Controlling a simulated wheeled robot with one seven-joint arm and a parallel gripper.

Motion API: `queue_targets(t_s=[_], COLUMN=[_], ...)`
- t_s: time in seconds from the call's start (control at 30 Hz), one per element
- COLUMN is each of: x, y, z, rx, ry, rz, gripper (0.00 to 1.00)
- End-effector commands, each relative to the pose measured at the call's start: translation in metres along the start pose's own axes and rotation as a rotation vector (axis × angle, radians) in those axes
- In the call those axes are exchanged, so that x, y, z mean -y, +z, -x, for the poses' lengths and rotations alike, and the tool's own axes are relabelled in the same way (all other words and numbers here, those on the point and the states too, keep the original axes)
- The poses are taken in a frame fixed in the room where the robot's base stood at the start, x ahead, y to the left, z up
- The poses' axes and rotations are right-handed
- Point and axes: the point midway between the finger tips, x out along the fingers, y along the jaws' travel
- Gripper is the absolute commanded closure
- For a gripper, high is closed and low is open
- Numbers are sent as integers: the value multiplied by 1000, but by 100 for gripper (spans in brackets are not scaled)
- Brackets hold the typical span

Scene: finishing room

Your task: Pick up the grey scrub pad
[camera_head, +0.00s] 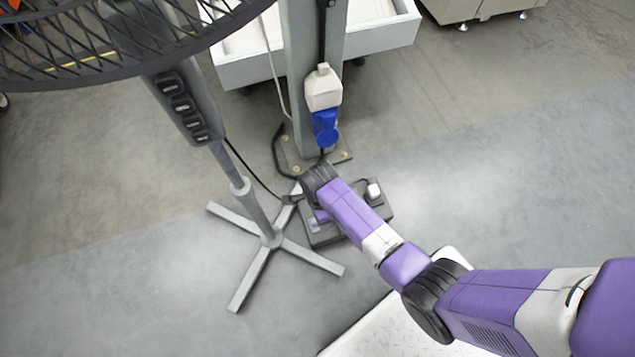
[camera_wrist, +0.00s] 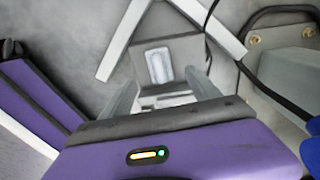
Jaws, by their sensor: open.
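I cannot pick out a grey scrub pad for certain in either view. My gripper (camera_wrist: 160,80) is open, its two grey fingers apart and pointing down at the floor. Beyond and between the fingertips is a dark grey box (camera_wrist: 188,55) with a pale rounded inset piece on it; I cannot tell whether that piece is the pad. In the head view a dark low box (camera_head: 325,236) lies on the floor under my forearm, which hides part of it and my gripper. A small white piece (camera_head: 374,190) is at its right end.
A fan stand with a cross-shaped base (camera_head: 272,238) stands close left of the box. A white tray-like cart (camera_head: 395,32) is behind. Open floor (camera_head: 500,180) lies to the right.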

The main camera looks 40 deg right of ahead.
Motion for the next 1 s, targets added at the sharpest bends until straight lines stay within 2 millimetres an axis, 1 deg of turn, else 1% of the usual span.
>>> queue_targets(t_s=[0.23, 0.47, 0.77, 0.87, 1.0], x=[0, 0, -1, -1, -1], y=[0, -2, -4, -4, -4], z=[-24, -38, -75, -79, -78], rx=[0, 0, 1, 1, 1], ry=[0, -2, -2, -3, -3], rz=[-22, -20, -19, -19, -19], gripper=[29, 29, 29, 29, 29])
